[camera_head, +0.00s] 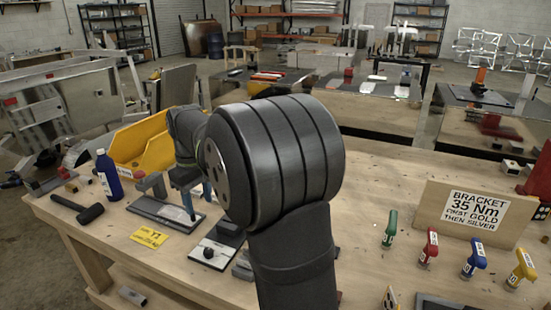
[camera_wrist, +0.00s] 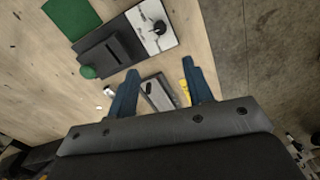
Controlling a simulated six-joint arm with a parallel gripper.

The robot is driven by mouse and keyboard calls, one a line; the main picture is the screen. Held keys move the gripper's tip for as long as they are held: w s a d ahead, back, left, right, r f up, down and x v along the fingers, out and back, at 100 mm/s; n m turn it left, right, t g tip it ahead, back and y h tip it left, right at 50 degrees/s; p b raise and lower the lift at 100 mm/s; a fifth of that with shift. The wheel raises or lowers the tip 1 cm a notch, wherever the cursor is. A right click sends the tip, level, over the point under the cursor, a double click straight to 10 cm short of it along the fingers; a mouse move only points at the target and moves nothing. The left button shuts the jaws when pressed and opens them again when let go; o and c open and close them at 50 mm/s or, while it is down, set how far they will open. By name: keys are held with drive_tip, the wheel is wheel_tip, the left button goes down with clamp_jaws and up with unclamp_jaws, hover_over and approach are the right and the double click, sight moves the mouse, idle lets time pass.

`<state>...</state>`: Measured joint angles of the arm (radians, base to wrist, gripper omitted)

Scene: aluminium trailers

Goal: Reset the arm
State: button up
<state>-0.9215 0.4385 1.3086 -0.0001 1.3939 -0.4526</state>
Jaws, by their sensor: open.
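My gripper (camera_wrist: 160,66) is open in the wrist view, with its two blue fingers spread apart. Nothing is held between them. Below and between the fingers, a grey tray (camera_wrist: 158,96) lies on the wooden bench; a dark item shows in it. In the head view my dark arm fills the middle and reaches left over the bench, beside the yellow bin (camera_head: 140,142). The gripper is partly hidden and small there, above a shallow grey tray (camera_head: 150,206).
A blue bottle (camera_head: 108,176), a black mallet (camera_head: 80,209) and a yellow card (camera_head: 149,237) lie or stand at left. A white plate with a black knob (camera_head: 214,252) is nearer. At right are a bracket sign (camera_head: 474,212) and several coloured-handled tools, including a green one (camera_head: 390,227).

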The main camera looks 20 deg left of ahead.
sight(208, 250)
drive_tip(key=shift+f, duration=0.1)
wheel_tip(208, 250, down, 17)
drive_tip(key=shift+f, duration=0.15)
idle(0.5)
drive_tip(key=shift+f, duration=0.25)
drive_tip(key=shift+r+m, duration=0.25)
drive_tip(key=shift+m, duration=0.25)
drive_tip(key=m, duration=0.4)
drive_tip(key=shift+m, duration=0.3)
drive_tip(key=m, duration=0.6)
drive_tip(key=shift+r+m, duration=0.25)
drive_tip(key=shift+m, duration=0.05)
drive_tip(key=shift+r, duration=1.25)
